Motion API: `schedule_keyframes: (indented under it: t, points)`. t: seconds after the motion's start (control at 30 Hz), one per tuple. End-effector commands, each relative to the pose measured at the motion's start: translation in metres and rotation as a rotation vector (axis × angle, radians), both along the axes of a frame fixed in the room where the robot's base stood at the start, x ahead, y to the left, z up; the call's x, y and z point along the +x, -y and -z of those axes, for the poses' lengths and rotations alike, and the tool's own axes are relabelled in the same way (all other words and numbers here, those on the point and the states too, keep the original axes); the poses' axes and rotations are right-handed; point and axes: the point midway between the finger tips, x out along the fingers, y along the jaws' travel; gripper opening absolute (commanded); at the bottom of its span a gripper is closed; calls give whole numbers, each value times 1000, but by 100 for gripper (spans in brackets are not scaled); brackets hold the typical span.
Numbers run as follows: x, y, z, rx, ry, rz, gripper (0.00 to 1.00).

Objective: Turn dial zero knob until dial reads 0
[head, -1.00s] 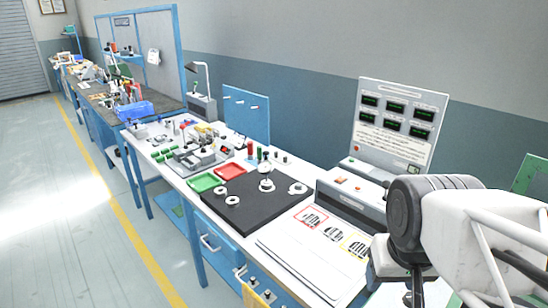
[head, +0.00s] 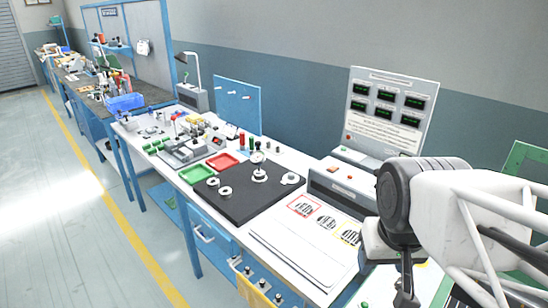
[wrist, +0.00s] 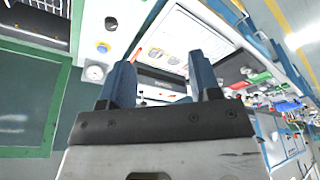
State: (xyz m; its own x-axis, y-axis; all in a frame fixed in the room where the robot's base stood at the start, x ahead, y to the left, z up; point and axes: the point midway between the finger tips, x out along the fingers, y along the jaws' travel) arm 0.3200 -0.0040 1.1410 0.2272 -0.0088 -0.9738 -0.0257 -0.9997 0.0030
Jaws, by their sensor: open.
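A small round white-faced gauge (wrist: 95,72) shows in the wrist view, left of my fingers; its reading is too small to make out. I cannot tell which is the zero knob. In the head view a small dial-like instrument on a stand (head: 258,161) is on the black plate (head: 238,205); its face is not readable. My gripper (wrist: 163,78) is open and empty, its two blue fingers apart. It touches nothing that I can see.
A console with several green displays (head: 388,110) stands at the back of the bench. A red tray (head: 222,161) and a green tray (head: 195,174) lie beside the black plate. White sheets (head: 305,250) cover the front right. A green-framed panel (wrist: 62,120) is at left in the wrist view.

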Motion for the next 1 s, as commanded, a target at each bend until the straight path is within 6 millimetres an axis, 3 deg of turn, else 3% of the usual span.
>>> schedule_keyframes:
  t: [0.27, 0.6, 1.0]
  points:
    - [33, -2, -14, 22, -24, 38, 57]
    - [103, -8, -37, 66, -72, 123, 57]
    - [191, -16, -50, 115, -132, 224, 57]
